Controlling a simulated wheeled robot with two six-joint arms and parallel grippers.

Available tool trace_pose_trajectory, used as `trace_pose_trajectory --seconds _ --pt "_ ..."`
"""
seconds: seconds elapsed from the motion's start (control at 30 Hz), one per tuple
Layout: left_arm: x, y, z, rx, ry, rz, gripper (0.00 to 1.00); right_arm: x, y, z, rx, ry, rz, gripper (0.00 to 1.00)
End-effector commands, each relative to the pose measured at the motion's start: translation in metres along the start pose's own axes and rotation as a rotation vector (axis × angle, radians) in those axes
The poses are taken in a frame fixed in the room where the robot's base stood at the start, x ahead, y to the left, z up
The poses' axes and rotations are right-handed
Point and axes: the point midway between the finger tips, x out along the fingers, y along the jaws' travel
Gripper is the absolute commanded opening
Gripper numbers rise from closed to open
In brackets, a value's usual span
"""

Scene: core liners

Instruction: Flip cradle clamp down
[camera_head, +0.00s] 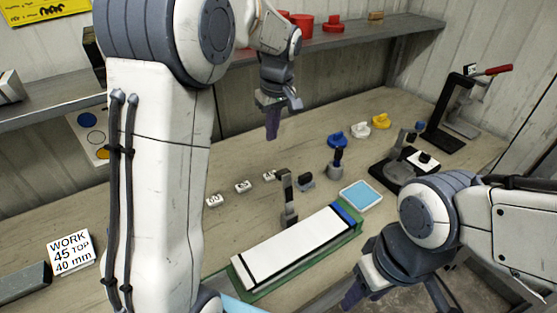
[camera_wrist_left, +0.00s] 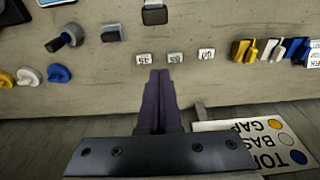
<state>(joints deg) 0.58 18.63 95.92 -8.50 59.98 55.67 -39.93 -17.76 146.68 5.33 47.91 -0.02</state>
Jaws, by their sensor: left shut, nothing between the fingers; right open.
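The green cradle (camera_head: 240,279) lies on the bench in the head view with a long white core liner (camera_head: 295,243) in it. The cradle clamp (camera_head: 287,195) is a dark grey upright arm with a block at its top, standing at the cradle's back side. A dark block at the top edge of the left wrist view (camera_wrist_left: 155,13) looks like its top. My left gripper (camera_head: 271,133) is shut and empty, above the back of the bench, behind and apart from the clamp. Its purple fingers (camera_wrist_left: 158,100) are together in the wrist view. My right gripper (camera_head: 356,291) is open at the cradle's front right, partly hidden by its arm.
Several small number tags (camera_head: 242,186) lie behind the clamp. A small dark block (camera_head: 305,181) and a grey post (camera_head: 337,163) stand right of it. A blue-topped tray (camera_head: 361,195) lies beyond the cradle's right end. The shelf (camera_head: 350,46) runs behind.

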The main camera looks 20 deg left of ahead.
Motion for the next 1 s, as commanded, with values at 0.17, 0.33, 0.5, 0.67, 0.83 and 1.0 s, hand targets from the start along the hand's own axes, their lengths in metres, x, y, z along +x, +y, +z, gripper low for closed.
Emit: trace_pose_trajectory --seconds 0.17,0.33,0.5,0.67,0.83,1.0 --pt "0.001 0.0 0.001 0.003 -0.001 0.001 0.0 0.0 0.0 0.0 0.0 0.0 0.0 0.5" --pt "0.014 0.0 0.001 0.004 -0.003 -0.002 0.0 -0.003 0.0 0.0 0.0 0.0 0.0 0.5" --pt "0.046 0.0 0.002 0.005 -0.005 -0.004 0.0 -0.009 -0.001 -0.001 0.0 0.0 0.0 0.5" --pt "0.081 -0.001 0.002 0.005 -0.005 -0.003 0.0 -0.016 -0.001 -0.001 0.001 0.0 0.0 0.5" --pt "0.092 0.001 0.014 0.01 -0.002 0.002 0.0 -0.027 -0.002 -0.001 0.001 0.0 0.0 0.5" --pt "0.087 0.001 0.033 0.008 -0.001 0.002 0.0 -0.034 -0.003 -0.002 0.002 0.0 0.0 0.5"
